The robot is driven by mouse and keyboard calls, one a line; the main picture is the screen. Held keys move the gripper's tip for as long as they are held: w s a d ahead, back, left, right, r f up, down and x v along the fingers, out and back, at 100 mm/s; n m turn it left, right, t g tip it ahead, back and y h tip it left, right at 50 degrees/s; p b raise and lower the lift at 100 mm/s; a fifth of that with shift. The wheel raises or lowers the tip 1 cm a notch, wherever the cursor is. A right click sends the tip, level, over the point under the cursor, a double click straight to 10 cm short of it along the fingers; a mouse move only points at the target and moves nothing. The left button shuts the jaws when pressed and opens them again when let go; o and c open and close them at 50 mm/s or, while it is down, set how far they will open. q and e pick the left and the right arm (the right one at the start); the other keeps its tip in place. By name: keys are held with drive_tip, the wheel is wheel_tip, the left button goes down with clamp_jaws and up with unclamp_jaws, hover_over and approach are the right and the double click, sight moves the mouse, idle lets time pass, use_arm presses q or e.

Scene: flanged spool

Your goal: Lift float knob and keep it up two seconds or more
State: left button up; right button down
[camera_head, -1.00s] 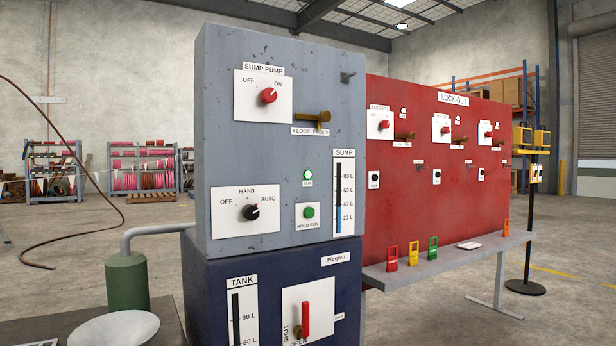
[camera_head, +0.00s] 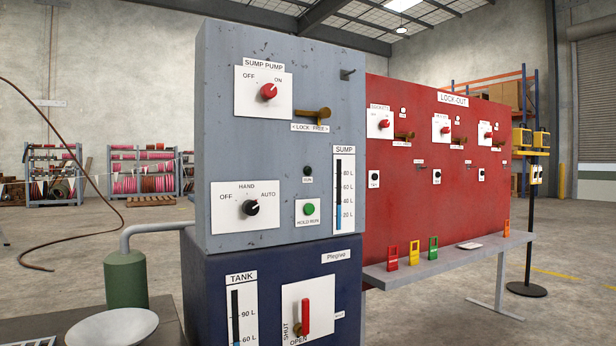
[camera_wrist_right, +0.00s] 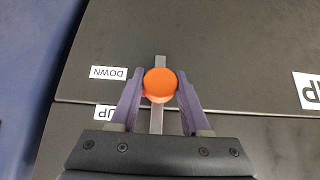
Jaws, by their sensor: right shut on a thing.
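The orange float knob (camera_wrist_right: 160,84) shows in the right wrist view, on a grey metal strip (camera_wrist_right: 160,62). My right gripper (camera_wrist_right: 158,76) has its two purple fingers closed on either side of the knob. A DOWN label (camera_wrist_right: 109,73) lies left of the strip, and an UP label, partly hidden by a finger, lies nearer the gripper. The head view shows neither the knob nor either gripper. The grey sump pump panel (camera_head: 225,150) stands there with a SUMP level gauge (camera_head: 339,195) and a dark lamp (camera_head: 308,171).
A navy tank panel (camera_head: 205,300) with a red-handled valve (camera_head: 306,316) is below the grey one. A green cylinder (camera_head: 126,280) and a pale dish (camera_head: 112,327) stand at the left. A red lock-out board (camera_head: 440,230) with a shelf stands behind, right.

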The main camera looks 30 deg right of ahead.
wheel_tip(320, 180, down, 3)
drive_tip(key=b, duration=0.2)
drive_tip(key=shift+b, duration=0.3)
drive_tip(key=shift+c, duration=2)
unclamp_jaws()
drive_tip(key=shift+s, duration=0.1)
drive_tip(key=s+r+p, duration=0.2)
drive_tip(key=s, duration=0.5)
drive_tip(key=shift+s, duration=0.4)
